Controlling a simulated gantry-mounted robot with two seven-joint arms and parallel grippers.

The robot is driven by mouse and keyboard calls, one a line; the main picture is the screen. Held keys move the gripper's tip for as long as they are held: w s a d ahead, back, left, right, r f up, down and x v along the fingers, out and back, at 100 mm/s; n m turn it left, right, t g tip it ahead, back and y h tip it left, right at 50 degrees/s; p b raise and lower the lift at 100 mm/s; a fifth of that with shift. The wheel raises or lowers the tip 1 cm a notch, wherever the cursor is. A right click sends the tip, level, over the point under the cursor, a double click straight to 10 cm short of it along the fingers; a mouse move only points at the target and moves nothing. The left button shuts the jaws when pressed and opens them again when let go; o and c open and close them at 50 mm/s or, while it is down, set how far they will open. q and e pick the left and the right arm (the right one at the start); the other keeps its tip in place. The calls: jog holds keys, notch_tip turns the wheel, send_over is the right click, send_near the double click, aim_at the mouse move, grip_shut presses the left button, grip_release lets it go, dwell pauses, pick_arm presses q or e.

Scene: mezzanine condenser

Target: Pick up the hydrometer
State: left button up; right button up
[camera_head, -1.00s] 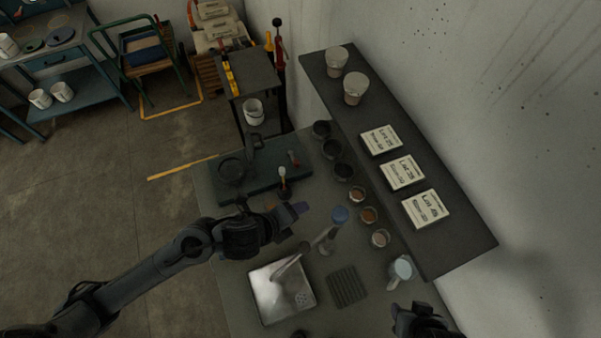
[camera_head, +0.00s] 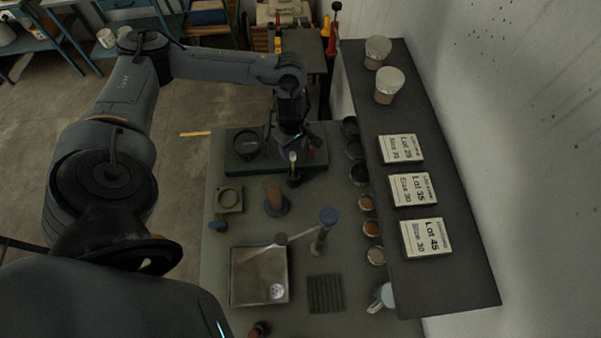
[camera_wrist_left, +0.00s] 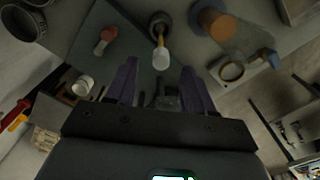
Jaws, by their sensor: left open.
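A slim upright piece with a white and yellow stem in a dark round base (camera_head: 293,171) stands at the front edge of the dark mat; it looks to be the hydrometer, though I cannot be sure. In the left wrist view its pale stem (camera_wrist_left: 161,50) points toward the gap between my fingers. My left gripper (camera_head: 291,143) is over the mat, just behind the stem. In the wrist view its two purple fingers (camera_wrist_left: 160,68) are apart with nothing held. Whether they flank the stem or stop short of it is unclear. My right gripper is out of view.
A red-tipped tool (camera_wrist_left: 105,40) lies beside the stem on the mat (camera_head: 240,166). A brown-handled piece (camera_head: 275,198), a square tray (camera_head: 238,289) and a blue-topped post (camera_head: 326,233) stand nearer. Cups line the right, below a shelf (camera_head: 455,275) with cards.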

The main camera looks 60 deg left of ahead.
aim_at(292, 154)
pick_arm(q)
notch_tip(292, 154, down, 3)
jog(key=shift+s+f, duration=0.1)
jog(key=shift+f, duration=0.05)
jog(key=shift+f+p, duration=0.55)
jog(key=shift+p, duration=0.05)
notch_tip(292, 154, down, 3)
jog(key=shift+f+p, duration=0.1)
jog(key=shift+p, duration=0.45)
jog(key=shift+f, duration=0.5)
grip_shut()
